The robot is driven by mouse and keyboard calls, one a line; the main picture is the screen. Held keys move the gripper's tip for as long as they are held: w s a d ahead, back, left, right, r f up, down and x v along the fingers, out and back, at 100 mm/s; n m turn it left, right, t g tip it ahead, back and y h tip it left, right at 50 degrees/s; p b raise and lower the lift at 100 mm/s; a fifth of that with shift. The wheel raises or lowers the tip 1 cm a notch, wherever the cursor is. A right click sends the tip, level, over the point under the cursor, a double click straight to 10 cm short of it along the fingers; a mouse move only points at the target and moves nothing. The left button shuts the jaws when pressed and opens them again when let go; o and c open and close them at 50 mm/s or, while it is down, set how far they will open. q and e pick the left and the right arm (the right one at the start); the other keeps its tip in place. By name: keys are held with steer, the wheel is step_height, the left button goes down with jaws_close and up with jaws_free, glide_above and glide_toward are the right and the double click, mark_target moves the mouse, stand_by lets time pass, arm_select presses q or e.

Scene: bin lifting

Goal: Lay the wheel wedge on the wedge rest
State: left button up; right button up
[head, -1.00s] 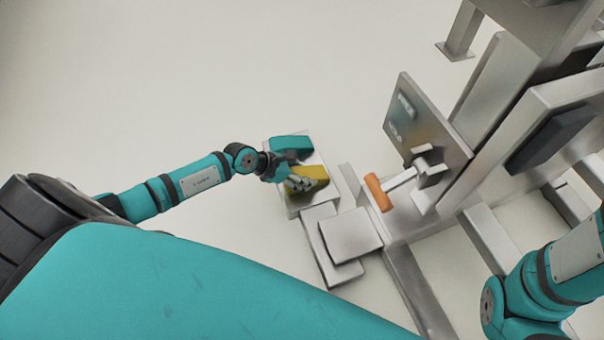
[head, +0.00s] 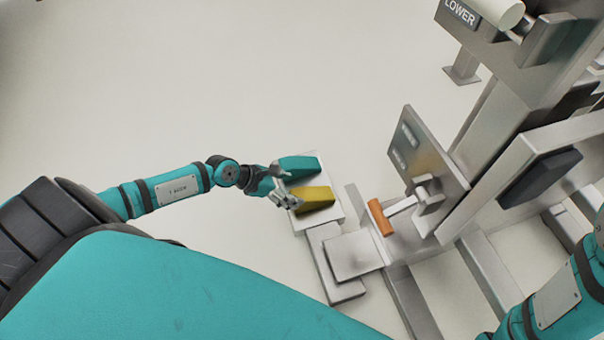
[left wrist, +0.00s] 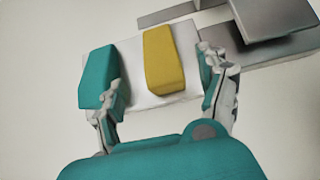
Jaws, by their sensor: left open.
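A yellow wedge (head: 314,199) lies on a pale, low platform (head: 330,217), which looks like the wedge rest. A teal block (head: 300,165) lies beside it on the same platform. My left gripper (head: 290,189) is open at the near left end of the two blocks. In the left wrist view, the yellow wedge (left wrist: 164,62) lies beyond and between the spread fingers, apart from both. The teal block (left wrist: 100,75) is close to the left finger; I cannot tell whether they touch. My right gripper is out of view; only its arm shows at lower right.
Grey flat plates (head: 353,256) adjoin the platform on its near side. An orange-handled lever (head: 381,217) stands to the right, before an upright panel (head: 428,155) and a large metal frame. The floor to the left and behind is clear.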

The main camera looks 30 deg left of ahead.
arm_select(q)
steer(key=shift+p+v, duration=0.5)
steer(key=shift+v, duration=1.2)
